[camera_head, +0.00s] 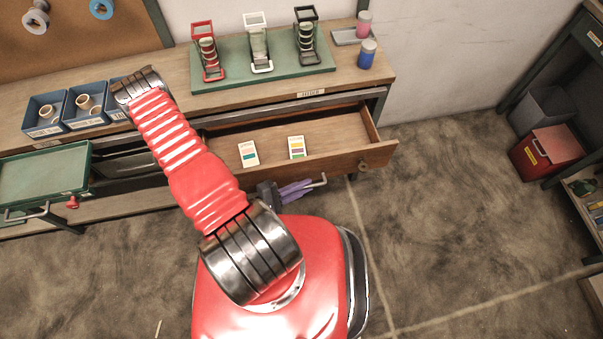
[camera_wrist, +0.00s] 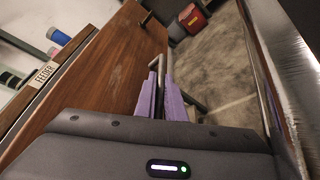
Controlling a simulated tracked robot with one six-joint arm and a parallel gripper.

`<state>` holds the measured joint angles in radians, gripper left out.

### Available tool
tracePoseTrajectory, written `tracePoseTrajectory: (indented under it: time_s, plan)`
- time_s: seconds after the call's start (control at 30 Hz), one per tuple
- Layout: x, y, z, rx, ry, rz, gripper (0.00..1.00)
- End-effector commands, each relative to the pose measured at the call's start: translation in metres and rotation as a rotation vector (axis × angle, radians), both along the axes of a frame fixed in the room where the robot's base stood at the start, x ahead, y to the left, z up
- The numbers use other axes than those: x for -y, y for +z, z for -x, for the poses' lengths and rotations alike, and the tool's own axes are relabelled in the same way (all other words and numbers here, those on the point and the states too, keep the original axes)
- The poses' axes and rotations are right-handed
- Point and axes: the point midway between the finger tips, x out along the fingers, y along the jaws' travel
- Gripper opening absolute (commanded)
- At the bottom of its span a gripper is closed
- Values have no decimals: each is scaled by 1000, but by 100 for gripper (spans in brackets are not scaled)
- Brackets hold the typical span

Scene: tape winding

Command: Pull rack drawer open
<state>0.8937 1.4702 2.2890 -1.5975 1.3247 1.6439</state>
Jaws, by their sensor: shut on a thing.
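The rack drawer (camera_head: 340,160) is a wooden drawer under the workbench, and it stands pulled out in the head view. Two small cards with coloured stripes (camera_head: 248,153) (camera_head: 297,147) lie inside it. Its wooden front (camera_wrist: 112,62) fills the left half of the wrist view. A metal bar handle (camera_head: 320,182) sticks out from the front. My gripper (camera_head: 292,190), with purple fingers, is shut on the handle; in the wrist view the fingers (camera_wrist: 163,98) lie on both sides of the bar. My red arm hides the drawer's left part.
The bench top carries a green rack base (camera_head: 262,62) with three spool stands, blue bins (camera_head: 84,105) and pink and blue jars (camera_head: 367,52). A green tray (camera_head: 45,172) stands at left. A red box (camera_head: 545,152) sits at far right. The floor right of the drawer is clear.

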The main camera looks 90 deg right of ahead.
Motion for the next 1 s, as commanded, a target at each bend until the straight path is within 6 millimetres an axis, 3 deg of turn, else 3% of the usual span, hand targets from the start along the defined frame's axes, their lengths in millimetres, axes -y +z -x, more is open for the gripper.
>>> tracePoseTrajectory:
  time_s: [0.07,0.1,0.2,0.67,0.9,1.0]
  plan:
    - [4,-2,-4,9,8,3,0]
    - [4,-2,-4,10,8,2,11]
    - [3,-2,-3,8,6,2,17]
    - [2,6,-1,4,1,2,17]
    - [2,31,-1,1,1,4,17]
    - [2,43,-2,-1,2,6,26]
